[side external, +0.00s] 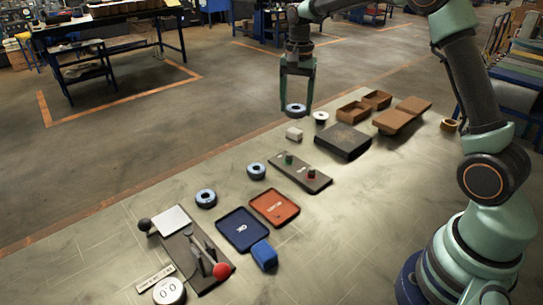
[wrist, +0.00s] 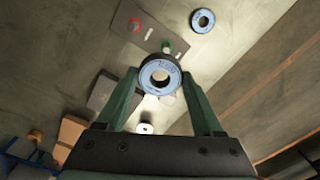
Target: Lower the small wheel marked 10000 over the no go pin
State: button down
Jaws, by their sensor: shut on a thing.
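My gripper (side external: 297,100) is shut on a small blue-rimmed wheel (side external: 296,110) with a pale centre hole. In the wrist view the wheel (wrist: 160,77) sits between my two green fingers; its marking is too small to read. The wheel is held in the air, apart from the pin plate. The dark pin plate (side external: 302,179) lies on the table nearer the camera, with a green pin (side external: 289,159) and a red pin (side external: 311,173). The plate's lettering is not readable, so I cannot tell which pin is no go. Both pins stand bare.
Two more blue wheels (side external: 257,171) (side external: 206,198) lie left of the plate. A small white block (side external: 294,134), white spool (side external: 321,117) and black box (side external: 343,141) are near my gripper. A blue tray (side external: 242,245), red tray (side external: 275,222) and red-knobbed lever press (side external: 205,262) are in front.

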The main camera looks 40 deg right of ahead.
send_over(312, 168)
notch_tip(312, 168, down, 9)
jog(key=shift+r, duration=0.15)
jog(key=shift+f, duration=1.8)
jog(key=shift+f, duration=0.9)
dwell(0.4)
grip_release()
notch_tip(312, 168, up, 8)
jog(key=shift+f, duration=0.2)
dwell(0.6)
dwell(0.5)
